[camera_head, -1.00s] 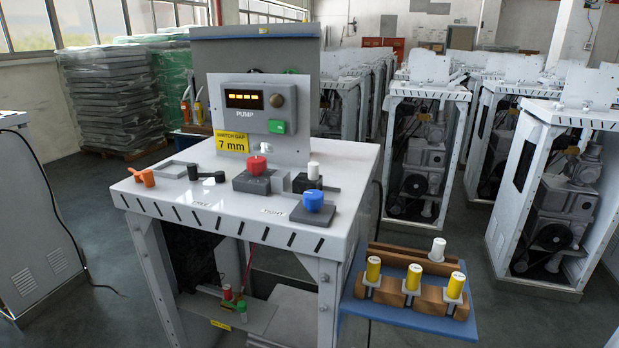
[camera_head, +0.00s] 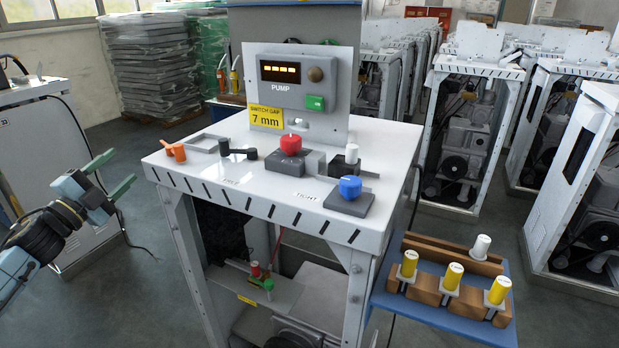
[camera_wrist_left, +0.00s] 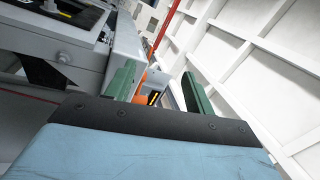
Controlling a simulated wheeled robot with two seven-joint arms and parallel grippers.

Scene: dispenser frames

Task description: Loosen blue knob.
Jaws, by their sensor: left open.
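The blue knob (camera_head: 350,187) sits on a dark grey square base (camera_head: 349,203) at the front right of the white table top, in the head view. My left gripper (camera_head: 115,173) is at the left of the head view, out in the air left of the table and well apart from the knob. Its two green fingers are spread with nothing between them. In the left wrist view the open fingers (camera_wrist_left: 160,88) frame an orange thing in the distance. The blue knob is not visible in the wrist view. My right gripper is not in view.
On the table stand a red knob (camera_head: 291,144), a white-topped post (camera_head: 351,154), a black lever (camera_head: 238,150) and an orange handle (camera_head: 175,151). The pump panel (camera_head: 300,78) rises behind. A blue shelf (camera_head: 440,321) with yellow-capped cylinders (camera_head: 453,276) juts out at right.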

